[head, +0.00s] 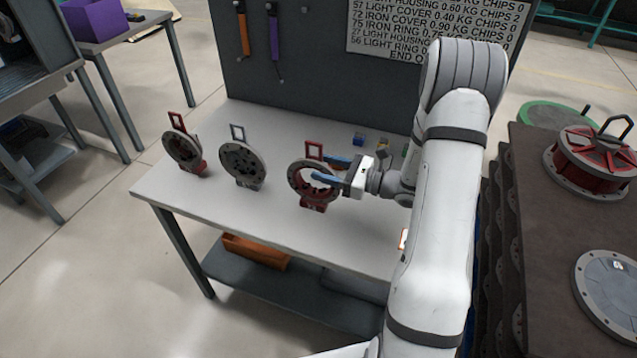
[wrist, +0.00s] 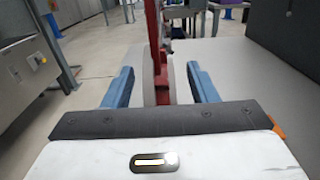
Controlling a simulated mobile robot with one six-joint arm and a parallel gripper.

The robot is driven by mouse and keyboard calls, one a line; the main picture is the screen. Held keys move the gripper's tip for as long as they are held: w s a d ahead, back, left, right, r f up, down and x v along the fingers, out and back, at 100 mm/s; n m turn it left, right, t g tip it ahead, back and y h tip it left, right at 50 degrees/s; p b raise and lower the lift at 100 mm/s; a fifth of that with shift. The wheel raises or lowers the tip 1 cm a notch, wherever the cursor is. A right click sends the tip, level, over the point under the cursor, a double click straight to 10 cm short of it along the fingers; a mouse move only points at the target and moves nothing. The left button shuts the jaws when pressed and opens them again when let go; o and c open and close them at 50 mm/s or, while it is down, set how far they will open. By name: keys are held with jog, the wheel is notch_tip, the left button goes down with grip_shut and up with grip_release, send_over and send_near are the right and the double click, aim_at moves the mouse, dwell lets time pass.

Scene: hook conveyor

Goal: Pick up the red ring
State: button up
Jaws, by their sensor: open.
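The red ring (head: 296,180) stands upright on the grey table, with a rectangular red handle on top and a hole in its middle. In the head view my gripper (head: 322,167) is at the ring from the right, its blue fingers spread apart. In the wrist view the ring (wrist: 157,70) shows edge-on between the two open fingers of my gripper (wrist: 158,74), with gaps visible on both sides. I cannot tell whether either finger touches it.
A grey ring (head: 242,164) and a dark ring with red parts (head: 182,148) stand to the left on the table (head: 215,200). A dark pegboard (head: 300,75) rises behind. Small coloured items lie at the back right. A brown stack (head: 560,235) with a red cover stands at right.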

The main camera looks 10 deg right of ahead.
jog(key=shift+w+a, duration=0.3)
jog(key=shift+a, duration=0.25)
jog(key=shift+c, duration=0.5)
grip_shut()
jog(key=shift+r, duration=0.1)
dwell(0.4)
